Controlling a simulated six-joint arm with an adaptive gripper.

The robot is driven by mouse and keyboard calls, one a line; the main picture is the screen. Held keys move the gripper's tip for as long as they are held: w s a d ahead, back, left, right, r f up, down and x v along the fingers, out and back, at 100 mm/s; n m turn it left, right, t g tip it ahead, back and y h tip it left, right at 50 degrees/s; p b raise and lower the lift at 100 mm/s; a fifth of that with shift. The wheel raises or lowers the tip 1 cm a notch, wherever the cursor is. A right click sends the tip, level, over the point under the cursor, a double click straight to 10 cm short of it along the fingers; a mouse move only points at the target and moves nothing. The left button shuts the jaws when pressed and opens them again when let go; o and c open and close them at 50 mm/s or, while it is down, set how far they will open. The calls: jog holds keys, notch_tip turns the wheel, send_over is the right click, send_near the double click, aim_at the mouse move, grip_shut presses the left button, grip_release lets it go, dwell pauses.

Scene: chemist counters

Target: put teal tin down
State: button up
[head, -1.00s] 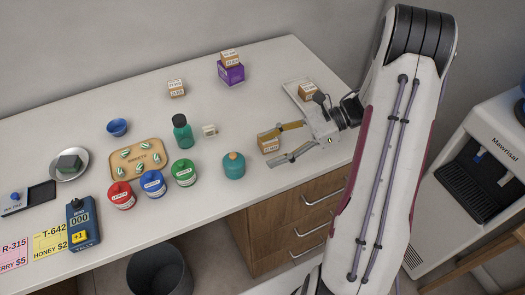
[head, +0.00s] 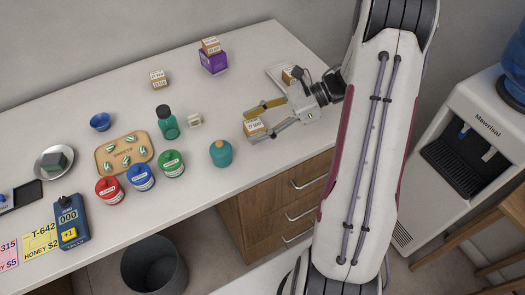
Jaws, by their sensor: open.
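The teal tin (head: 220,154), round with a tan knob on top, stands upright on the white counter near its front edge. My gripper (head: 249,128) is open to the right of and behind the tin, apart from it. Nothing is seen lifted.
Left of the tin stand green (head: 171,164), blue (head: 140,178) and red (head: 109,190) jars, with a wooden sweets board (head: 125,154) behind. A dark green bottle (head: 167,124) and a small white block (head: 194,121) stand behind the tin. A purple box (head: 213,62) stands at the back.

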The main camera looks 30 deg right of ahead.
jog(key=w+d+r+m+t+h, duration=0.2)
jog(key=w+r+m+t+h, duration=0.5)
jog(key=w+r+m, duration=0.55)
notch_tip(320, 180, up, 10)
jog(key=s+d+m+t+h, duration=0.1)
jog(key=s+d+m+h, duration=0.15)
jog(key=m+h, duration=0.8)
jog(key=s+a+m+g+y, duration=0.1)
jog(key=s+a+m+g, duration=0.1)
jog(key=s+m, duration=1.25)
jog(key=s+a+f+m+g+y, duration=0.2)
jog(key=s+a+f+m, duration=0.1)
jog(key=s+a+m, duration=0.3)
jog(key=s+a+f+m+g+y, duration=0.2)
jog(key=s+a+m, duration=0.4)
jog(key=s, duration=0.4)
jog(key=shift+s+a+f, duration=0.15)
jog(key=shift+f, duration=0.25)
